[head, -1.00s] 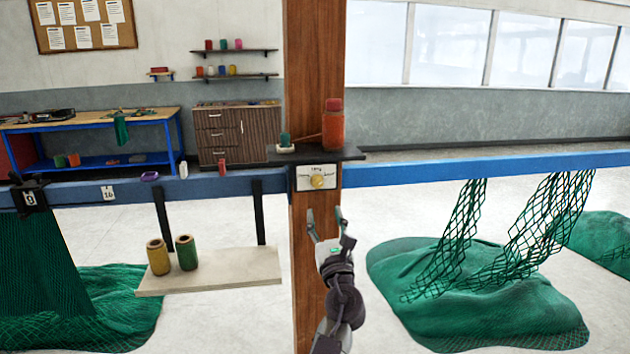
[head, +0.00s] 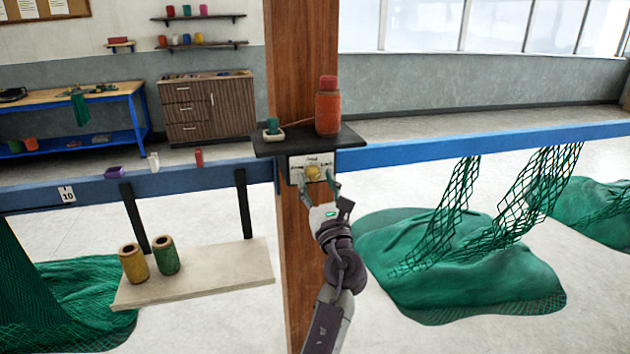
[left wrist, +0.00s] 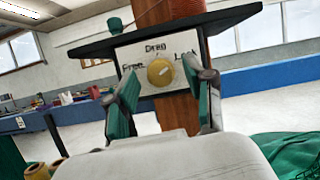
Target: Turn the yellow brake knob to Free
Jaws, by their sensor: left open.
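The yellow brake knob (head: 313,173) is on a pale plate (head: 297,163) fixed to the wooden post, under a small dark shelf. In the left wrist view the knob (left wrist: 160,72) shows close up, with Free at its left, Drag above and Lock at its right. A small pale mark on the knob seems to lean toward the upper right, but is too small to be sure. My left gripper (head: 318,186) is open just in front of the knob. Its green-padded fingers (left wrist: 161,82) stand either side of it, apart from it. My right gripper is out of view.
The dark shelf (head: 345,138) juts out over the plate and carries an orange twine spool (head: 328,112) and a small green item. A blue rail (head: 430,148) runs both sides of the post. Green nets (head: 460,260) hang at right. A board (head: 200,275) holds two spools at left.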

